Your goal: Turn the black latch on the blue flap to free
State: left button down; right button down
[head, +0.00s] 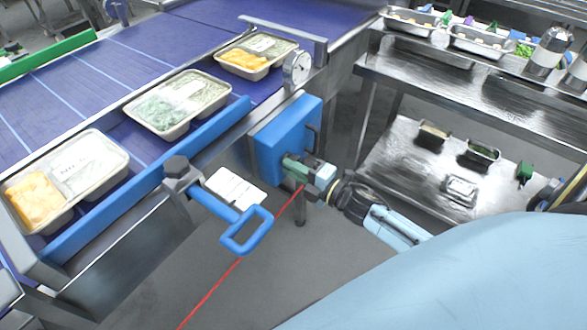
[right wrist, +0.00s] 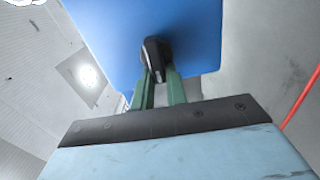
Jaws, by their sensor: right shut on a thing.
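The blue flap (head: 283,133) is a box-like panel at the side of the conveyor, in the middle of the head view. It fills the upper middle of the right wrist view (right wrist: 110,35). The black latch (right wrist: 152,50) stands out from the flap's face there, its lower end between the green fingers. My right gripper (head: 291,164) is at the flap's face and shut on the latch; its fingers also show in the right wrist view (right wrist: 159,88). In the head view the gripper hides the latch. My left gripper is not in view.
A blue loop handle (head: 246,232) with a dark knob (head: 176,167) juts out left of my right gripper. A red line (head: 225,275) runs below it. Filled trays (head: 178,128) sit on the blue conveyor (head: 145,35). Steel shelves (head: 400,165) stand at right.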

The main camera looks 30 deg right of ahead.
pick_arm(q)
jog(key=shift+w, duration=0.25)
pick_arm(e)
jog(key=shift+f+n, duration=0.1)
jog(key=shift+n, duration=0.2)
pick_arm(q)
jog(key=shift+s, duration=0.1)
pick_arm(e)
jog(key=c, duration=1.4)
grip_release()
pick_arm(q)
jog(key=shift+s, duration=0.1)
